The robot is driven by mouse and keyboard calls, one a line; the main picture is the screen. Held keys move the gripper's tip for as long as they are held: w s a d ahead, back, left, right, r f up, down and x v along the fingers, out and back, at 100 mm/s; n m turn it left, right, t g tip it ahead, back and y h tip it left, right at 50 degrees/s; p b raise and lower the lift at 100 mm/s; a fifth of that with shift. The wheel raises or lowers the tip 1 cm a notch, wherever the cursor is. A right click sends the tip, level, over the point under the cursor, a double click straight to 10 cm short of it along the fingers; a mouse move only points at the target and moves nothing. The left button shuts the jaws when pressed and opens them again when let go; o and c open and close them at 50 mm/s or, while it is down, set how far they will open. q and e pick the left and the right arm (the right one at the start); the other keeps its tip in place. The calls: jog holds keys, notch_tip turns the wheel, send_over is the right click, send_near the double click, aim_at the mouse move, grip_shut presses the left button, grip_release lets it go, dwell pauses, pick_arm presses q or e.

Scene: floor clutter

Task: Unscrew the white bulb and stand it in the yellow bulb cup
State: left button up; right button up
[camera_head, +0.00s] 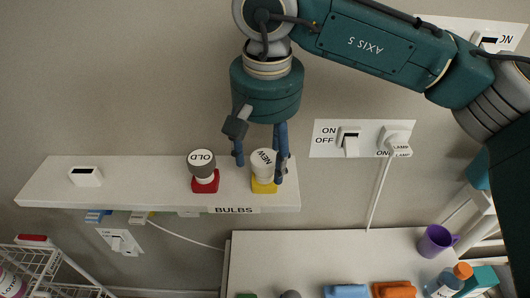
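A white bulb marked NEW (262,163) sits in the yellow bulb cup (264,187) near the right end of the wall shelf. My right gripper (261,168) comes down from above with its dark blue fingers apart. One finger is left of the white bulb with a small gap. The other overlaps the bulb's right edge in the picture; I cannot tell whether it touches. A bulb with a grey rim marked OLD (201,160) stands in a red cup (204,186) to the left. My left gripper is not in view.
The white shelf (135,187) is labelled BULBS and bears a small white box (86,177). An ON/OFF switch (349,142) and a lamp plug (397,142) are on the wall. Below, a white table (310,262) holds a purple mug (436,241) and a bottle (445,284).

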notch_tip(320, 180, up, 12)
jog(key=s, duration=0.1)
jog(key=shift+s, duration=0.15)
dwell(0.5)
jog(key=shift+d+f, duration=0.1)
dwell(0.5)
